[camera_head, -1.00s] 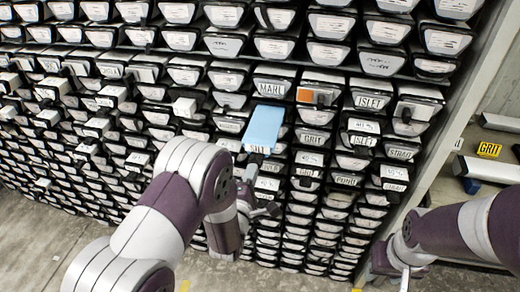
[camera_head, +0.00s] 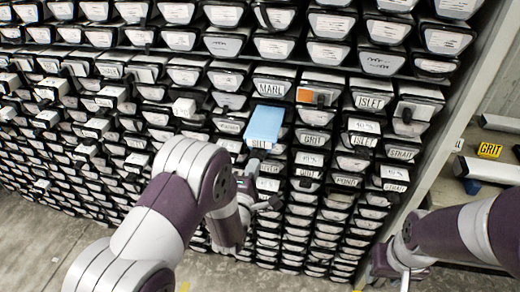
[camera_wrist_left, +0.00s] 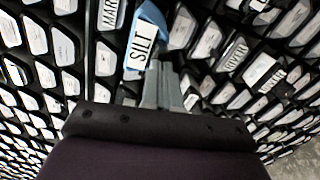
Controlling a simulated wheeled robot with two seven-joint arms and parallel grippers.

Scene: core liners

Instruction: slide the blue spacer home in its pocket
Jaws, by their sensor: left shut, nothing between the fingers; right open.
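The blue spacer (camera_head: 264,126) lies in a slot of the rack, below the MARL label, with its near end sticking out. In the left wrist view the blue spacer (camera_wrist_left: 153,14) shows at the top, behind a white SILT label (camera_wrist_left: 142,48). My left gripper (camera_head: 252,168) is shut and empty just below the spacer's near end. In the left wrist view its fingertips (camera_wrist_left: 160,68) are together beside the SILT label; I cannot tell whether they touch. My right gripper (camera_head: 388,268) is low at the right, away from the spacer, its fingers partly hidden.
The rack (camera_head: 400,212) is filled with rows of dark trays with white labels. Several white blocks (camera_head: 184,107) stick out at the left. An orange-ended block (camera_head: 306,97) sits right of the spacer. A yellow GRIT label (camera_head: 489,150) stands on a shelf at the far right.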

